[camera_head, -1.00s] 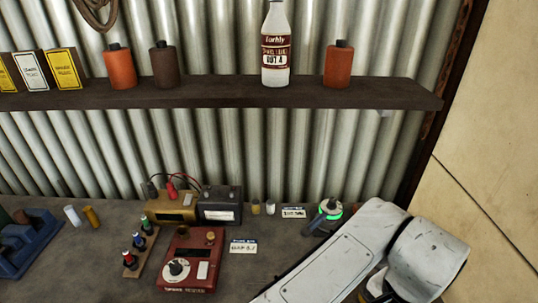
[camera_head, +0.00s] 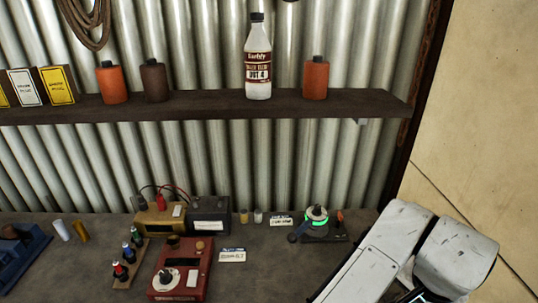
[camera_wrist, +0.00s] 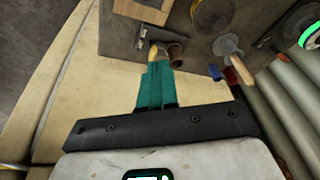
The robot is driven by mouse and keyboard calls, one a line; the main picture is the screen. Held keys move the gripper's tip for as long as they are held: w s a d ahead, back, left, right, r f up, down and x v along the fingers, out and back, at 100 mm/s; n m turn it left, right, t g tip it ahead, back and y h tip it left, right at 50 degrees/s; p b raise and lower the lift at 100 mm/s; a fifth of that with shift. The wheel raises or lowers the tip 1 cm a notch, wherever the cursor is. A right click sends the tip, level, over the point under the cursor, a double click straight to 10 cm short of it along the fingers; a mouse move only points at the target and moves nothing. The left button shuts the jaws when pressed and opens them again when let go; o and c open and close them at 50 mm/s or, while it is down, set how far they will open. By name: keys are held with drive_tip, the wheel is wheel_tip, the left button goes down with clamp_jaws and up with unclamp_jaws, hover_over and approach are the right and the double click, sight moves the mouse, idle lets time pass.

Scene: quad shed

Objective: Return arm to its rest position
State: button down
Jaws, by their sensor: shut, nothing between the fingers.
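My gripper (camera_wrist: 157,72) shows in the wrist view as two teal fingers pressed together on a dark bar, with nothing between them. It is out of the head view. There, my white arm (camera_head: 400,250) is folded at the lower right, over the right end of the bench (camera_head: 262,280). In the wrist view the fingers point toward a grey surface (camera_wrist: 195,50) holding small items. Whether they touch any item is not clear.
A device with a green glowing ring (camera_head: 317,222) stands on the bench left of my arm. A red meter box (camera_head: 190,265) and a battery (camera_head: 208,214) stand further left. A shelf (camera_head: 200,108) with bottles runs along the corrugated wall. A tan panel (camera_head: 480,110) rises at the right.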

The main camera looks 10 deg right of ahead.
drive_tip(key=w+d+r+n+t+h, duration=0.2)
drive_tip(key=d+r+n+h, duration=0.15)
drive_tip(key=d, duration=0.65)
drive_tip(key=s+a+f+n+g+y+b, duration=0.1)
drive_tip(key=s+a+f+n+y, duration=0.1)
drive_tip(key=s+a+f, duration=0.3)
drive_tip(key=s+a+f+n+g+y+b, duration=0.1)
drive_tip(key=s+a+f+n, duration=0.3)
drive_tip(key=f, duration=0.8)
drive_tip(key=s+a+f+n+y+b, duration=0.2)
drive_tip(key=s+a+f+n+y, duration=0.1)
drive_tip(key=s+a+f, duration=0.4)
wheel_tip(320, 180, down, 2)
drive_tip(key=shift+s+a+n+g, duration=0.35)
drive_tip(key=shift+s+g, duration=0.05)
drive_tip(key=shift+s, duration=0.4)
drive_tip(key=c, duration=1.8)
unclamp_jaws()
